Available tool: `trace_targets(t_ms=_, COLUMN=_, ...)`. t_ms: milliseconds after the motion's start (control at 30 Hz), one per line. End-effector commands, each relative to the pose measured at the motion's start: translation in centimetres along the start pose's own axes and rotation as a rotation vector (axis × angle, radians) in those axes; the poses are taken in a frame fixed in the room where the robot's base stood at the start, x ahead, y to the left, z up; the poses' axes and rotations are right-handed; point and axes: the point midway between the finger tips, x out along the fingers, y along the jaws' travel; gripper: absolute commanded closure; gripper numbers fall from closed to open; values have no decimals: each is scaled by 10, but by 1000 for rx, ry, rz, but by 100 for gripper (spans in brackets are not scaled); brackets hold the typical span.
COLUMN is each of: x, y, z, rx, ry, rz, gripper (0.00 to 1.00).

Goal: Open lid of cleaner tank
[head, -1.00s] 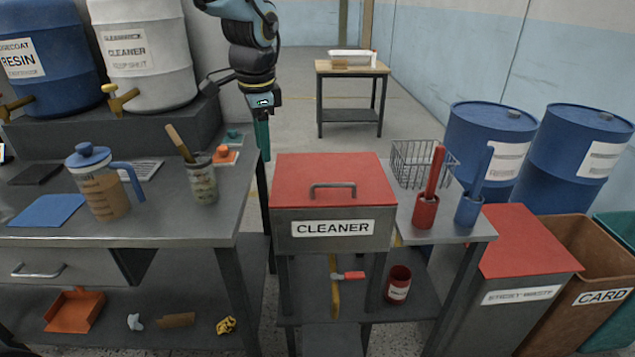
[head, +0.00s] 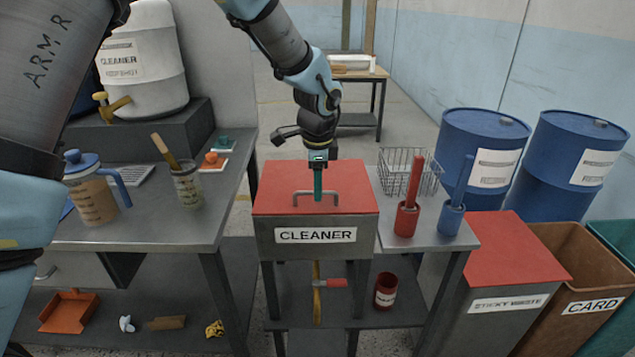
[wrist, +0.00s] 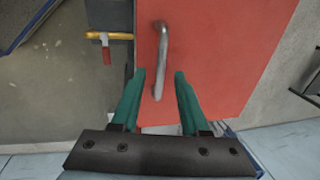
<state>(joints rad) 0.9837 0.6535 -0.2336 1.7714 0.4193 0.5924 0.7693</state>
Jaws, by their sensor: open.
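The cleaner tank (head: 268,241) is a grey box with a CLEANER label on its front. Its red lid (head: 352,187) is shut and carries a grey bar handle (head: 333,196) near the front edge. My gripper (head: 318,198) hangs pointing down over the lid, close to the handle in the head view. In the wrist view, the open green fingers (wrist: 158,75) point toward the handle (wrist: 163,45), with the bar lying between their lines. The fingers appear empty. I cannot tell how far above the handle they are.
A wire basket (head: 408,170), a red cup (head: 405,220) and a blue cup (head: 450,217) stand on the table right of the tank. A workbench (head: 150,225) is at left. A red-lidded sticky waste bin (head: 510,250) stands at right.

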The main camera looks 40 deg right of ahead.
Motion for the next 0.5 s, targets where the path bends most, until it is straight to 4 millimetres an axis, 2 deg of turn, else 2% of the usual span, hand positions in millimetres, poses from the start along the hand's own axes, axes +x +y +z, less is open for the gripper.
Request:
trace_targets(t_ms=333, x=4, y=0, z=0, rx=-1, ry=0, rz=0, gripper=55)
trace_targets(t_ms=500, x=4, y=0, z=0, rx=-1, ry=0, rz=0, gripper=74)
